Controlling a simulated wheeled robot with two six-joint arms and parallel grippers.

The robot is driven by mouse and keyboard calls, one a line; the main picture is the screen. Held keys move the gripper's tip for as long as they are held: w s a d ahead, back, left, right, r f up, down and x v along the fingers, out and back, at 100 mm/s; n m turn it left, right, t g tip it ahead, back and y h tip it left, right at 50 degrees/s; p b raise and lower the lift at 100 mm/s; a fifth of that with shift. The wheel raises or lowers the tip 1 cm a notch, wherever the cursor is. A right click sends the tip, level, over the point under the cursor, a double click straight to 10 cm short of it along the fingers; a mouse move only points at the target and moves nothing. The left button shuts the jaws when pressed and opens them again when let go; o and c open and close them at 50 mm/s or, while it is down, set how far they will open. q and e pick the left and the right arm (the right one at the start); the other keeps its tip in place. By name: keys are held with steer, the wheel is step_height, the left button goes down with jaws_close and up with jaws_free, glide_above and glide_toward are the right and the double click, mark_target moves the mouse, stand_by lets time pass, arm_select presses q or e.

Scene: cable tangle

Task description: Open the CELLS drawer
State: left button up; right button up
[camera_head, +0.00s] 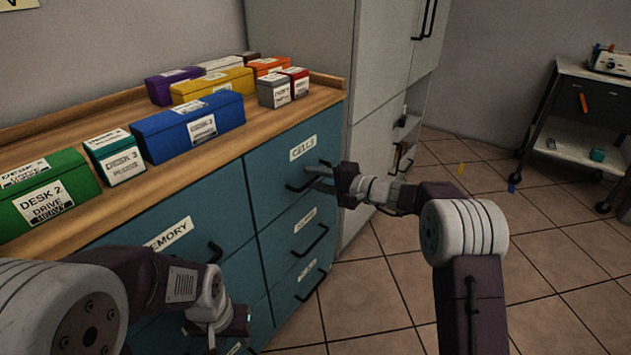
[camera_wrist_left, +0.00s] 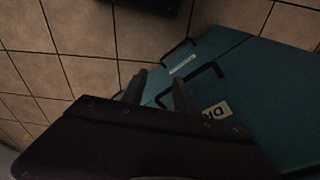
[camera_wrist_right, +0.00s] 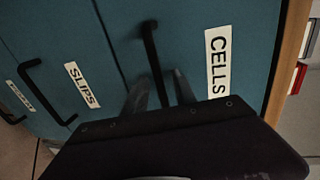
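The CELLS drawer (camera_head: 276,165) is the teal top drawer at the right end of the cabinet, and its front looks flush with the cabinet. Its white label (camera_head: 303,148) also shows in the right wrist view (camera_wrist_right: 217,62). My right gripper (camera_head: 322,178) is at its black bar handle (camera_head: 300,188). In the right wrist view the two fingers (camera_wrist_right: 160,92) stand apart, with the handle (camera_wrist_right: 152,55) between them and gaps beside it. My left gripper (camera_head: 218,335) is low in front of the cabinet; the left wrist view shows its fingers (camera_wrist_left: 158,92) apart and empty.
Below are the SLIPS drawer (camera_wrist_right: 90,85) and another drawer. The MEMORY drawer (camera_head: 215,220) is to the left. Several labelled boxes, including a blue one (camera_head: 165,135), stand on the wooden top (camera_head: 258,132). A tall grey cabinet (camera_head: 380,70) adjoins at right. Tiled floor (camera_head: 550,255) is open in front.

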jaws_close()
stand_by(1.4)
